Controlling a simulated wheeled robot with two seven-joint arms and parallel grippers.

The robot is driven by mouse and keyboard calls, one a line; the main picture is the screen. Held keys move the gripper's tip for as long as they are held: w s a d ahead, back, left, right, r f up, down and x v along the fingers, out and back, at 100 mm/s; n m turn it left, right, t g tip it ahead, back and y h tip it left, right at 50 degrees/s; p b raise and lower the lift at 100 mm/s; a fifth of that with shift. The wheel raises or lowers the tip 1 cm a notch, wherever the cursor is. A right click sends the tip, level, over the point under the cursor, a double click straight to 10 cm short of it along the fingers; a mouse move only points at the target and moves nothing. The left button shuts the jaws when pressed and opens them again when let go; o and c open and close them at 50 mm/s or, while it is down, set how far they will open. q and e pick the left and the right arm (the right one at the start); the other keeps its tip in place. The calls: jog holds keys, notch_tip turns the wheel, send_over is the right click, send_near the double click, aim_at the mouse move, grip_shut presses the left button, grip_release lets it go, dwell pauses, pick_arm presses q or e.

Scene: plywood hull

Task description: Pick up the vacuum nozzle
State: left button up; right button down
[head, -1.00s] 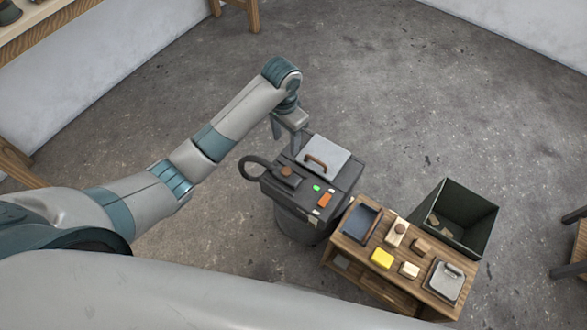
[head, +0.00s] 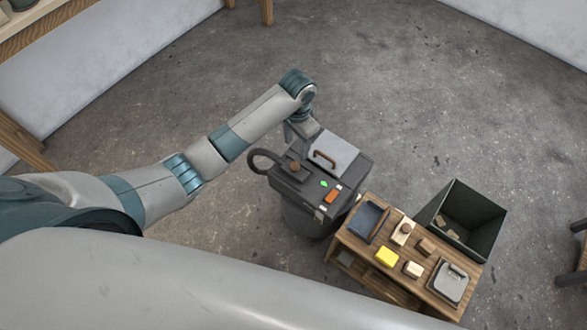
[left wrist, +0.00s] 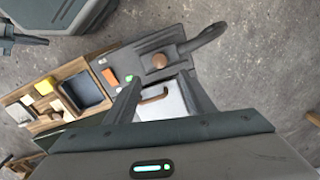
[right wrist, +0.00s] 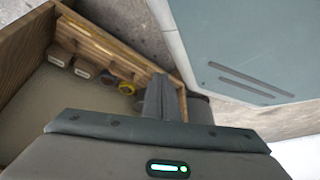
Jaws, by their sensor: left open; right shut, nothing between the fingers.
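The vacuum is a dark box-topped machine. Its nozzle, a dark piece with a round brown knob (head: 295,167), lies on the left part of the top, with a curved black hose (head: 259,160) at its left. In the left wrist view the nozzle (left wrist: 160,62) lies beyond my fingertips, and the hose loops to the right. My left gripper (head: 300,138) is open and empty just above the machine's far edge; it also shows in the left wrist view (left wrist: 160,90), with a brown handle between the fingers' lines of sight. My right gripper (right wrist: 167,92) is shut and empty, outside the head view.
A grey lid with a brown handle (head: 325,158) is on the machine, beside the nozzle. A wooden bench (head: 408,285) with a blue-grey tray (head: 369,221), a yellow block (head: 387,257) and other blocks stands at the right. A dark open bin (head: 467,222) is behind it.

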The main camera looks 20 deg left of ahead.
pick_arm(q)
send_over(295, 165)
jog(key=f, duration=0.5)
jog(key=shift+w+d+f, duration=0.15)
jog(key=shift+w+f, duration=0.05)
pick_arm(e)
jog(key=shift+s+d+f, duration=0.2)
jog(key=shift+s+f, duration=0.05)
jog(key=shift+s, duration=0.3)
jog(key=shift+w+r, duration=0.1)
jog(key=shift+w, duration=0.05)
pick_arm(q)
jog(key=shift+f, duration=0.15)
jog(key=shift+f, duration=0.25)
jog(key=f, duration=0.4)
jog(key=shift+s+a+p, duration=0.2)
jog(key=shift+s+p, duration=0.1)
jog(key=shift+p, duration=0.05)
jog(key=shift+f, duration=0.25)
pick_arm(e)
jog(key=shift+s+d+f+g, duration=0.15)
jog(key=shift+s+d+g, duration=0.05)
jog(key=shift+s, duration=0.25)
jog(key=shift+s+d+f+g, duration=0.1)
jog(key=shift+s+d+g, duration=0.1)
jog(key=shift+s, duration=0.25)
